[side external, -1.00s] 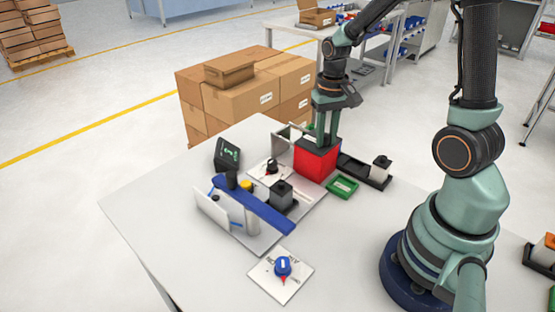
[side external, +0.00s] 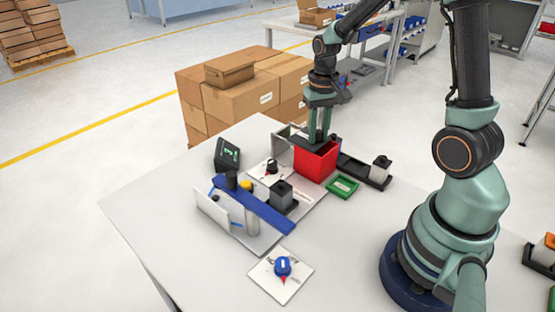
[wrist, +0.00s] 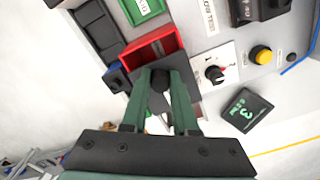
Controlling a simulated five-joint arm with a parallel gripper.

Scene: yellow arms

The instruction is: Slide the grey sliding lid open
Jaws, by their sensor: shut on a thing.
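The red box (side external: 316,165) stands on the table, its top partly uncovered. The wrist view shows its red rim and open part (wrist: 150,48), with something dark inside that I cannot make out. The dark grey sliding lid (wrist: 188,68) covers the rest and juts past the box's edge; in the side view the lid (side external: 303,142) shows at the box's upper left. My gripper (wrist: 160,82) is shut on the lid's dark round knob, with one finger on each side. In the side view my gripper (side external: 319,139) points down over the lid; its fingers hide the knob there.
A green tray (side external: 342,187) sits close to the box's right, and a black holder (side external: 364,170) lies behind it. A panel with a dial (wrist: 216,73) and a yellow button (wrist: 261,54) is beside the lid. A small display (wrist: 244,115) stands farther out.

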